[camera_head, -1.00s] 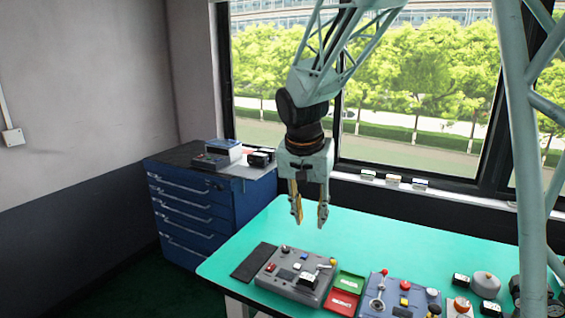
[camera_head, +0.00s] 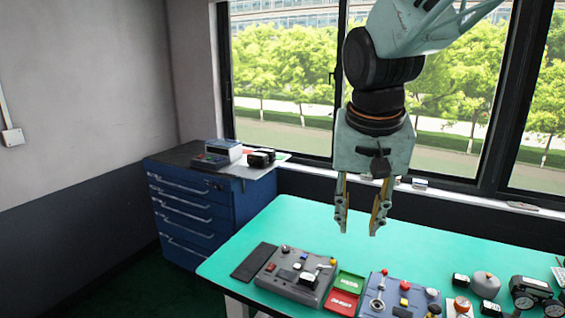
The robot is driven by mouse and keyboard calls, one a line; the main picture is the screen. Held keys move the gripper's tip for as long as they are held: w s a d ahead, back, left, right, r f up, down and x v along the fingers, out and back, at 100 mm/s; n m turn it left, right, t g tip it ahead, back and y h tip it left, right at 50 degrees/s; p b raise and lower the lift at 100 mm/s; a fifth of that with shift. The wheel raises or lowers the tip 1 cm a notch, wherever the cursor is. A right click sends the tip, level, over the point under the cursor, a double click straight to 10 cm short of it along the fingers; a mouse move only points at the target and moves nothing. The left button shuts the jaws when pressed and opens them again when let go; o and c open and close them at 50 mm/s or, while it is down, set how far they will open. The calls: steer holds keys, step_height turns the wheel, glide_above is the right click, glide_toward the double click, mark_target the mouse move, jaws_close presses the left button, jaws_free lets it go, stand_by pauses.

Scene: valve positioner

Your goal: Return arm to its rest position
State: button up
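My gripper (camera_head: 357,228) hangs pointing down above the green table (camera_head: 290,222). Its two fingers are apart with nothing between them, and the tips are clear of the table and the devices. A grey control box (camera_head: 295,276) with a small lever, a red button and dark switches lies below and to the left of the fingers. A blue-grey panel (camera_head: 400,296) with a lever and red knobs lies below and to the right. My arm rises out of the top of the picture.
A red and green tray (camera_head: 346,289) lies between the two panels, and a dark flat pad (camera_head: 254,261) lies at the left. Gauges (camera_head: 530,290) and a grey dome (camera_head: 486,284) stand at the right. A blue drawer cabinet (camera_head: 205,205) stands behind left, near the window.

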steer(key=s+d+n, duration=0.1)
steer(key=s+d, duration=0.1)
steer(key=s, duration=1.2)
steer(key=s+d+n, duration=0.1)
steer(key=s+d, duration=0.2)
steer(key=s, duration=1)
steer(key=shift+s+r+n+t+y, duration=0.25)
steer(key=shift+s+n+t+y, duration=0.05)
steer(key=shift+s+t+y, duration=0.1)
steer(key=shift+w, duration=0.15)
steer(key=shift+c, duration=0.2)
